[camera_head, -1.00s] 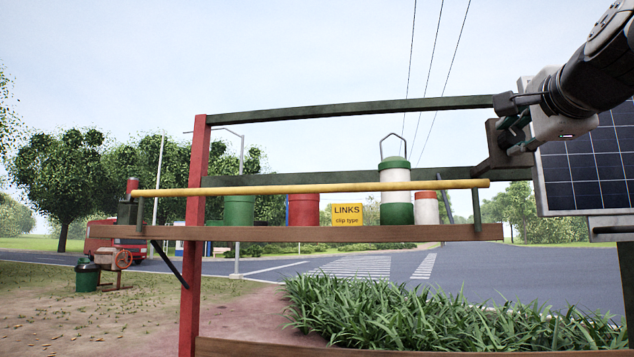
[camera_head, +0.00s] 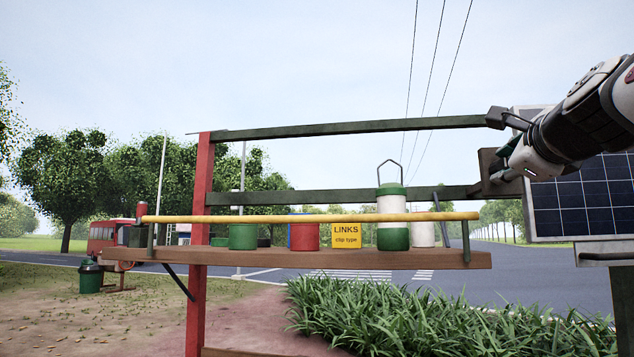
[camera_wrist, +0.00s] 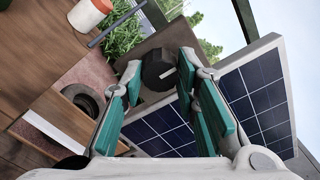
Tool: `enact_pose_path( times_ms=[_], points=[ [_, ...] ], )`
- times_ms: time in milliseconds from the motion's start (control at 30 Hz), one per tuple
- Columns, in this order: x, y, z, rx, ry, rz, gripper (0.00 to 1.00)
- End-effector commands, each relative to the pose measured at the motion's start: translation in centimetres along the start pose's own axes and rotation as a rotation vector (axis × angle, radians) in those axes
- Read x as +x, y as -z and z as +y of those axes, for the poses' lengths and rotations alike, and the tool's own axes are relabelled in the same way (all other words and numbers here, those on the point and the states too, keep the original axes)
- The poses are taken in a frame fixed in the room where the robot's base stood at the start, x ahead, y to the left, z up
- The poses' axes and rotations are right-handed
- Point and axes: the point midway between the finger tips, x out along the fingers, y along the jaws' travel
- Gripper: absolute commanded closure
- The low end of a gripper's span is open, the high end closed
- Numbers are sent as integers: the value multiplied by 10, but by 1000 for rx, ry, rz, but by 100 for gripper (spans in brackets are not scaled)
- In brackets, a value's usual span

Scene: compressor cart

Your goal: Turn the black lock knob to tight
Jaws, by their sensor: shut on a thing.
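The black lock knob (camera_wrist: 158,71) is a round dark knob with a pale mark on its face, on a brown block (camera_wrist: 158,42) at the upper middle of the wrist view. My gripper (camera_wrist: 160,66) has its two teal-padded fingers on either side of the knob, shut on it. In the head view my gripper (camera_head: 507,172) reaches in from the right to the brown block at the right end of the dark green rail (camera_head: 340,196). The knob itself is hidden or too small to make out there.
A solar panel (camera_head: 575,200) stands close behind my gripper. A wooden shelf (camera_head: 320,259) holds a green tin (camera_head: 243,237), a red tin (camera_head: 304,237), a yellow LINKS box (camera_head: 346,235) and a green-and-white canister (camera_head: 392,220). A yellow bar (camera_head: 320,217) runs along its front.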

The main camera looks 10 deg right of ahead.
Motion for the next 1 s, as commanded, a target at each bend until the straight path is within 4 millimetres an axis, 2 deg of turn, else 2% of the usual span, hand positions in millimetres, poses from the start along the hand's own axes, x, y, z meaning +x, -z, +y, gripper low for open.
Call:
enact_pose_path(
  times_ms=[400, 433, 500, 833, 1000],
  points=[
    [0, 1, 1, 8, -1, 2, 100],
    [0, 1, 1, 8, -1, 2, 67],
    [0, 1, 1, 8, -1, 2, 52],
    [-1, 0, 0, 7, 0, 0, 52],
    [-18, 0, -1, 6, 3, 0, 52]
  ],
)
